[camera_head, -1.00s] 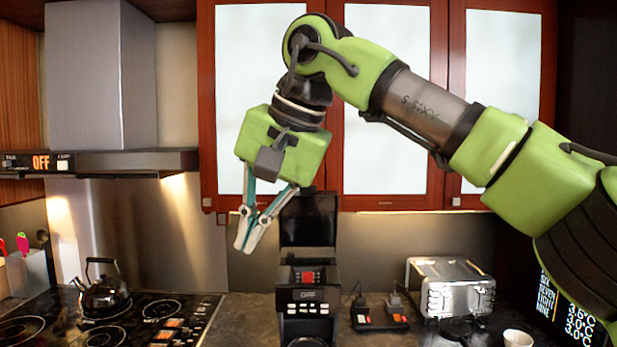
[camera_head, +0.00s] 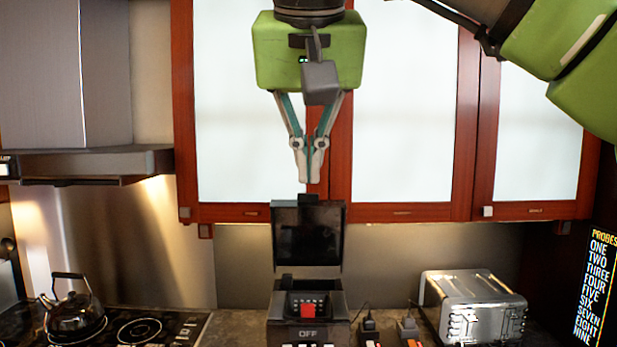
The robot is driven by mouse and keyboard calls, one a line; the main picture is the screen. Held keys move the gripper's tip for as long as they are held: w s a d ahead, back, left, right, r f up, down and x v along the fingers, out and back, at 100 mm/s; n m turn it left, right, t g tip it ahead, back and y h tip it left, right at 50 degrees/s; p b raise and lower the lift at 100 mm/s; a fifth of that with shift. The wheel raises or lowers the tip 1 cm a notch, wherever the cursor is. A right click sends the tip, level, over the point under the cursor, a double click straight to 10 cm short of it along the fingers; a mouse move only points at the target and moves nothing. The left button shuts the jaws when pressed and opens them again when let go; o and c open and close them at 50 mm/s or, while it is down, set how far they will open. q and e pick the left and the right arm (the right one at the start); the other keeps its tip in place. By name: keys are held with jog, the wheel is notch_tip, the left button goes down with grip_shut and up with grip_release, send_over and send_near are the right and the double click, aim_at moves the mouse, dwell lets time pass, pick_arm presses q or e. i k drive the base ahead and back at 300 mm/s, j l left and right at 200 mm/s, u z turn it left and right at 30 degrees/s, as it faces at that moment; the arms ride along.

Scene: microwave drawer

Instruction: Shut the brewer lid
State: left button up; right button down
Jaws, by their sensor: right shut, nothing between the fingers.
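The black brewer (camera_head: 277,306) stands on the counter at the bottom middle, with a red part in its open top and an "OFF" label on its front. Its lid (camera_head: 308,236) is raised upright behind the opening. My right gripper (camera_head: 309,178) points down above the lid's top edge, shut and empty. In the picture its fingertips are just above the lid's top tab, apart from it. My left gripper is out of view.
A silver toaster (camera_head: 474,306) stands to the right, with small black items (camera_head: 370,328) between it and the brewer. A kettle (camera_head: 72,312) sits on the cooktop at left. Wall cabinets (camera_head: 400,120) are behind my gripper.

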aim_at(307, 230)
jog(key=i, duration=1.25)
